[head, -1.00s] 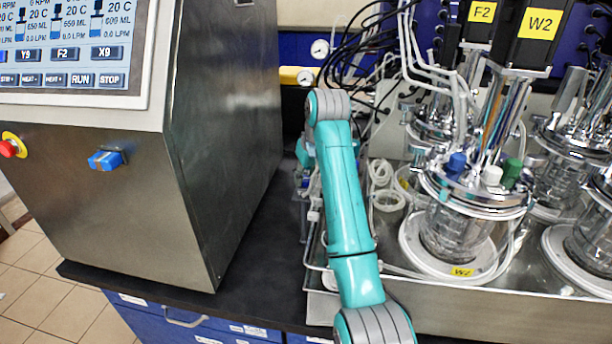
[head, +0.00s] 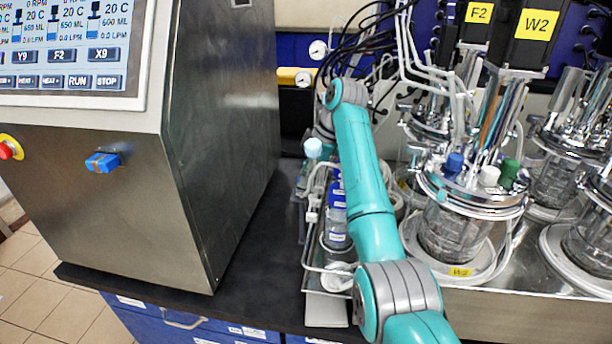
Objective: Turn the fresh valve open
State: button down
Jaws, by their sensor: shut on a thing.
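My teal arm (head: 365,185) reaches from the lower right up and away over the tray's left end. Its far joint (head: 346,92) is high, in front of the back wall. A further part of my wrist shows just left of and below that joint, but I cannot make out gripper fingers. My gripper is hidden behind the arm or among the parts there. I cannot identify the fresh valve for certain. A light-blue cap (head: 313,148) stands left of the arm, above white tubing (head: 312,215). A bottle with a blue label (head: 337,222) stands beside the tubing.
A steel control cabinet (head: 225,130) with a blue fitting (head: 104,161) and red button (head: 9,149) fills the left. Glass vessels, including W2 (head: 455,225), stand right of my arm. Black benchtop (head: 255,270) is clear between cabinet and tray (head: 325,307). Cables hang behind.

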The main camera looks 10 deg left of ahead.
jog(key=shift+w+n+g, duration=0.15)
jog(key=shift+n+g, duration=0.55)
jog(key=shift+n, duration=1.3)
jog(key=c, duration=0.8)
grip_release()
jog(key=v, duration=1.2)
jog(key=shift+w+a, duration=0.1)
jog(key=shift+a, duration=0.05)
